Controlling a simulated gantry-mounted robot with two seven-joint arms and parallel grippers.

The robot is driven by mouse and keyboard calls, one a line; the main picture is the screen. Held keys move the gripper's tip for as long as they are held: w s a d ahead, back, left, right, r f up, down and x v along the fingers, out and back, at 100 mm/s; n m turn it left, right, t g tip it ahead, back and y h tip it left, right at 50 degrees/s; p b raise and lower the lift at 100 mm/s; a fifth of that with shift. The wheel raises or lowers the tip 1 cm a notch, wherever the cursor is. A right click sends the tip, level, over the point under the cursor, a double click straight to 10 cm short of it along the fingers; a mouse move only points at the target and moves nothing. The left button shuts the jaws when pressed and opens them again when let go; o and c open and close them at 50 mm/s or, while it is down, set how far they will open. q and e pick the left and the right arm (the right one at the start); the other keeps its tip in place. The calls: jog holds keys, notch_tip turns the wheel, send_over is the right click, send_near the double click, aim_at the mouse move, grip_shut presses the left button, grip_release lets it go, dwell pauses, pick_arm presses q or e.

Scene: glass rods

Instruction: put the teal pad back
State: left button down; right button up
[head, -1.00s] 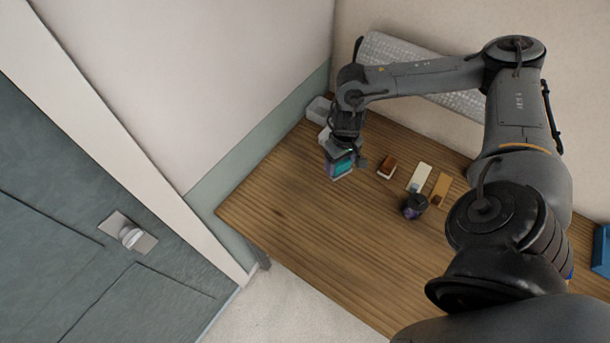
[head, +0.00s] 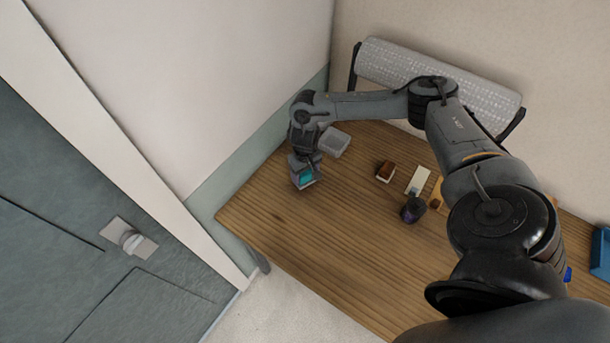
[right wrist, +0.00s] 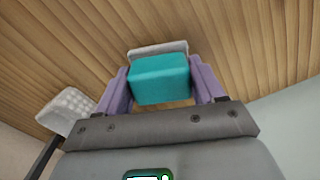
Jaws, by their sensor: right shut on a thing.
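The teal pad (right wrist: 160,80) is a small block with a pale plate-like edge along one side. My right gripper (head: 304,180) is shut on it, and the teal face (head: 306,177) shows between the fingers in the head view. In the right wrist view the purple fingers of the right gripper (right wrist: 161,88) press on both sides of the pad. They hold it over the left part of the wooden table; whether it touches the wood is hard to tell. My left gripper is not in view.
A brown block (head: 386,170), a cream card (head: 418,180) and a dark purple thing (head: 412,209) lie further right. The table's (head: 300,230) front left is clear.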

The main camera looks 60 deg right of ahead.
jog(key=shift+f, duration=0.8)
jog(key=o, duration=1.1)
jog(key=shift+f, duration=0.1)
